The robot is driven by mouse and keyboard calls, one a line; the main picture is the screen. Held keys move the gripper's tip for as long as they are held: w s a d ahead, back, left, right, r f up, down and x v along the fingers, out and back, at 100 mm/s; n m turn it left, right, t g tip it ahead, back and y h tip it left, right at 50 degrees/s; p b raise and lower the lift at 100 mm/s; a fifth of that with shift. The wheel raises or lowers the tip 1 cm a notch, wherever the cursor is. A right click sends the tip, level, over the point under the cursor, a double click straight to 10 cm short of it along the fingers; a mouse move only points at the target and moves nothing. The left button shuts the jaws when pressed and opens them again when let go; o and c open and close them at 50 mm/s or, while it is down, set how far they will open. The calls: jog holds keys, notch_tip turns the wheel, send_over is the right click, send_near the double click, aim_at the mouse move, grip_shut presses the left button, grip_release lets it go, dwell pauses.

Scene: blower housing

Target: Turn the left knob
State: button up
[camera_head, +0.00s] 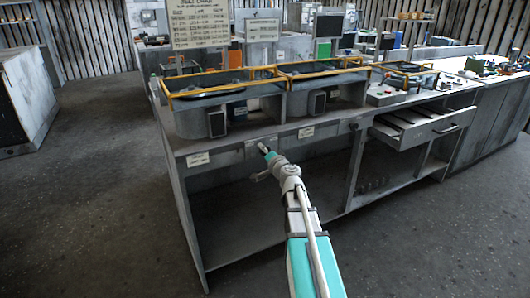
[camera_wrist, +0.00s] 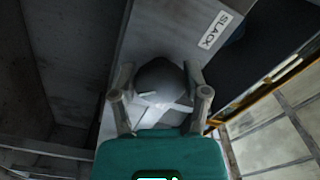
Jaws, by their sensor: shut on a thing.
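The left knob (camera_wrist: 160,78) is a dark grey round knob in the middle of the wrist view, in front of a pale plate on the bench's front panel. My gripper (camera_wrist: 160,88) has one finger on each side of the knob and is shut on it. In the head view my gripper (camera_head: 266,151) reaches the front panel below the left housing, and it hides the knob there. A pointer or mark on the knob cannot be made out.
Two housings with yellow-edged tops stand on the bench, the left one (camera_head: 190,122) nearest. Another dark knob (camera_head: 353,127) is further right. An open drawer (camera_head: 425,127) juts out at right.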

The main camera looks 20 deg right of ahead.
jog(key=o, duration=1.2)
jog(key=shift+c, duration=0.2)
jog(key=s, duration=1.2)
jog(key=shift+d, duration=0.15)
